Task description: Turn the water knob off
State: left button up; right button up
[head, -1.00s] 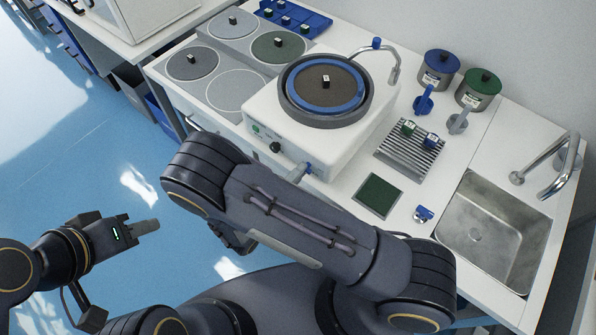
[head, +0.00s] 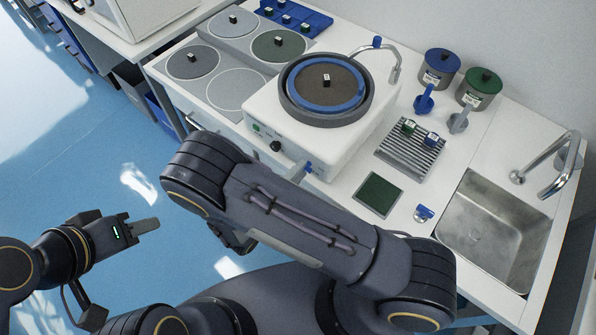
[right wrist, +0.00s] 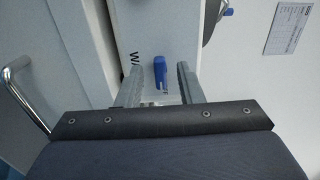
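The water knob (head: 308,168) is a small blue lever at the lower front right of the white grinding machine (head: 270,117). In the right wrist view the blue water knob (right wrist: 160,72) lies between the two grey fingers of my right gripper (right wrist: 154,78), with space on both sides. The gripper is open. Black letters beginning "WA" are printed beside the knob. In the head view my right forearm hides most of that gripper. My left gripper (head: 144,227) is over the floor at the left, far from the machine, seen side-on so its opening is unclear.
A curved tap (head: 394,62) with a blue tip rises behind the round disc (head: 325,88). A sink (head: 495,230), a slatted rack (head: 411,152) and two lidded jars lie to the right. Blue floor is free at the left.

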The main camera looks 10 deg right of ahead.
jog(key=b+v, duration=0.1)
jog(key=v, duration=0.6)
jog(key=shift+s+a+b, duration=0.2)
jog(key=shift+a+b, duration=0.05)
jog(key=shift+b, duration=0.1)
jog(key=shift+d, duration=0.1)
jog(key=s+d+r+m+g+y, duration=0.2)
jog(key=d+r+m+g+y, duration=0.15)
jog(key=d+m+g, duration=0.45)
jog(key=s+d+r+m+g+y, duration=0.25)
jog(key=d+r+m+g, duration=0.2)
jog(key=m, duration=0.75)
jog(key=s+d+r+m+t+y, duration=0.2)
jog(key=r+m+y, duration=0.3)
jog(key=m, duration=0.7)
jog(key=s+d+r+m+t+y, duration=0.2)
jog(key=s+r+m+t+y, duration=0.2)
jog(key=m, duration=0.9)
jog(key=r+t+y, duration=0.1)
jog(key=y, duration=0.2)
jog(key=shift+s+r+m, duration=0.2)
jog(key=shift+m, duration=0.1)
